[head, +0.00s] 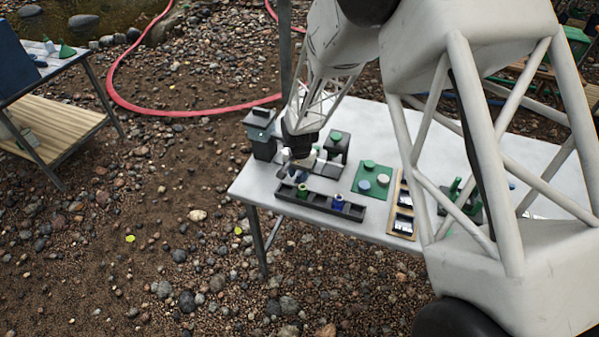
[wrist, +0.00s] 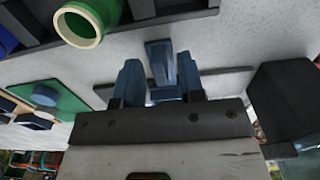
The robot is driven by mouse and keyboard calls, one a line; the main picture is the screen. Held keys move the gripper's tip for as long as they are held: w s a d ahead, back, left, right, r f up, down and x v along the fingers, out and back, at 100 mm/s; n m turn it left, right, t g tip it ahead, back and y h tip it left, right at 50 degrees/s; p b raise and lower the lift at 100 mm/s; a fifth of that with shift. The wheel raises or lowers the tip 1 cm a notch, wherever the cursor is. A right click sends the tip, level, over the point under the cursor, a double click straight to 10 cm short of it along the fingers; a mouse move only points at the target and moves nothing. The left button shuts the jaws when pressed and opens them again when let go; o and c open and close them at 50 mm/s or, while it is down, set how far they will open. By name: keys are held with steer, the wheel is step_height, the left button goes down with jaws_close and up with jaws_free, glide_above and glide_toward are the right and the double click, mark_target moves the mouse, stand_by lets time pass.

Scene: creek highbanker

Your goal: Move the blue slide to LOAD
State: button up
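The blue slide (wrist: 160,62) stands up between the two fingers of my gripper (wrist: 160,78) in the wrist view. It is beside a thin dark rail (wrist: 228,80) on the pale tabletop. My fingers are apart, one on each side of the slide; slim gaps seem to show, and firm contact is not visible. In the head view my gripper (head: 298,168) is low over the left part of the table, and a bit of blue (head: 301,176) shows under it. My gripper hides much of the slide and rail there. No LOAD mark is readable.
A dark tray (head: 350,212) with a green cup (head: 303,191) and a blue cup (head: 338,202) lies close in front. A green board (head: 360,193) with discs and a wooden frame (head: 403,232) are right. A dark box (head: 263,145) stands left; a green-knobbed block (head: 338,147) stands behind.

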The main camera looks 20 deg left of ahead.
steer(key=shift+r, duration=0.15)
steer(key=shift+r, duration=3.35)
steer(key=shift+d+r, duration=0.1)
steer(key=shift+d+r, duration=0.2)
steer(key=shift+r, duration=0.05)
steer(key=s+d+r+t, duration=0.1)
steer(key=s+d+r, duration=0.2)
steer(key=d+r, duration=0.8)
steer(key=s+d+r, duration=0.4)
steer(key=d+r, duration=0.6)
steer(key=d, duration=0.4)
steer(key=s+d+r, duration=0.3)
steer(key=s+d, duration=0.6)
steer(key=s, duration=0.2)
steer(key=s+d+r+t, duration=0.1)
steer(key=s+d+r, duration=0.3)
steer(key=s+d, duration=0.5)
steer(key=s, duration=0.3)
steer(key=shift+s+d+r+t, duration=0.15)
steer(key=shift+s+r+t, duration=0.15)
